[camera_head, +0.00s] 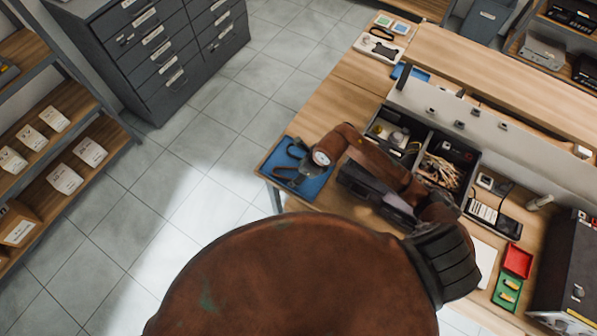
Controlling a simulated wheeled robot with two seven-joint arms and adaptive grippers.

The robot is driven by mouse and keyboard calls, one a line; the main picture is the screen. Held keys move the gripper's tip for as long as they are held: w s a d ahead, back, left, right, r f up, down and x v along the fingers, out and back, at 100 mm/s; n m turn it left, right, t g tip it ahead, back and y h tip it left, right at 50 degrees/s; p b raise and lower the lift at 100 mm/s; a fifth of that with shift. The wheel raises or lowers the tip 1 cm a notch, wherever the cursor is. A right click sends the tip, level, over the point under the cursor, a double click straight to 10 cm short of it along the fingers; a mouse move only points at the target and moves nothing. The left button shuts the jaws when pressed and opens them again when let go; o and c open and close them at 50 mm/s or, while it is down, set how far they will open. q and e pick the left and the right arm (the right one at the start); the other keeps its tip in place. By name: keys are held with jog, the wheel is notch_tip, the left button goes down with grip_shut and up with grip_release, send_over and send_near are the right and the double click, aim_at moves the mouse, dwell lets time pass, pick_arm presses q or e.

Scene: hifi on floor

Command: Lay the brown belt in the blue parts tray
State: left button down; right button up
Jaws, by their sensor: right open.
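The blue parts tray (316,187) lies at the near left corner of the workbench, partly covered by my right gripper and wrist. My right gripper (283,163) is over the tray with its dark fingers spread apart. Nothing can be made out between the fingers. I cannot clearly pick out the brown belt; it may be hidden by my arm or gripper. My left gripper is not in view.
Behind my right forearm stands a divided dark bin (462,150) with small parts and a tan bundle (440,172). Red (517,261) and green (507,290) trays lie at right. A grey drawer cabinet (160,55) stands on the floor. Floor left of the bench is clear.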

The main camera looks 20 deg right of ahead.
jog(key=v, duration=1.2)
jog(key=shift+b, duration=0.35)
